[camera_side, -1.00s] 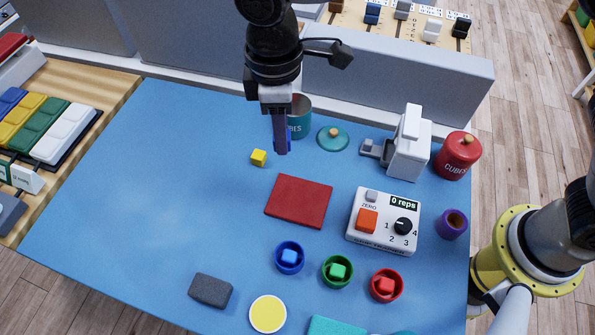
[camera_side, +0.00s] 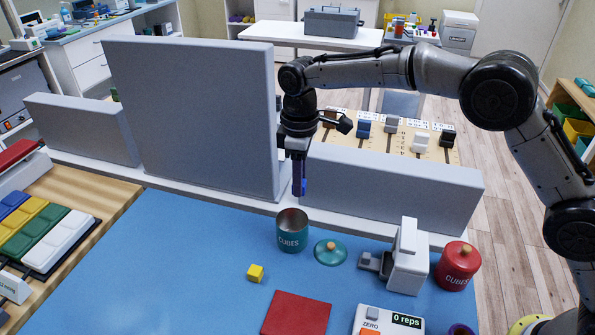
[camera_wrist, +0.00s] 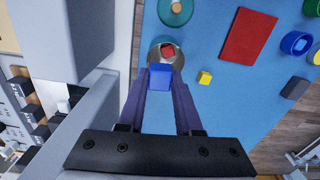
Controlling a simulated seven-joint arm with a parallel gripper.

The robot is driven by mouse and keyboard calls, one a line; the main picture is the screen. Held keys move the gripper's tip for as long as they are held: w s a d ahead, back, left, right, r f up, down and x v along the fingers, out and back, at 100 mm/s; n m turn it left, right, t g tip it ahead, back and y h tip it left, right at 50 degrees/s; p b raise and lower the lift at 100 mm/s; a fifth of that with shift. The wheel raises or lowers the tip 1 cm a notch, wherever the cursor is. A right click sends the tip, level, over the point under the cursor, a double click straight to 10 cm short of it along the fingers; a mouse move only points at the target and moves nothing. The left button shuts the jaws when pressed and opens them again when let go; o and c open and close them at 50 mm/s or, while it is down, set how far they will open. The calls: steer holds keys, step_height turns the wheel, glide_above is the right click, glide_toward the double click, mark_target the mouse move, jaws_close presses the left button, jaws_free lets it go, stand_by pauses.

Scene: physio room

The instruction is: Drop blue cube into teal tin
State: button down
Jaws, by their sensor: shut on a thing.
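My gripper (camera_side: 300,190) is shut on the blue cube (camera_wrist: 160,77) and holds it in the air. The cube also shows as a small blue patch between the fingers in the side view (camera_side: 303,186). The open teal tin (camera_side: 292,240) stands upright on the blue mat, below the gripper in the side view. In the wrist view the tin's rim (camera_wrist: 152,56) lies just beyond the cube, which covers part of it. A red cube (camera_wrist: 168,50) shows inside the tin. The tin's teal lid (camera_side: 331,251) lies on the mat beside it.
A grey upright panel (camera_side: 390,190) runs behind the mat close to the gripper. A yellow cube (camera_side: 255,273) and a red pad (camera_side: 296,314) lie in front of the tin. A white device (camera_side: 408,258) and a red tin (camera_side: 457,266) stand to the right.

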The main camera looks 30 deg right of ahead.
steer(key=shift+f, duration=1.55)
steer(key=c, duration=0.5)
jaws_free()
step_height(320, 180, up, 14)
steer(key=shift+f, duration=0.1)
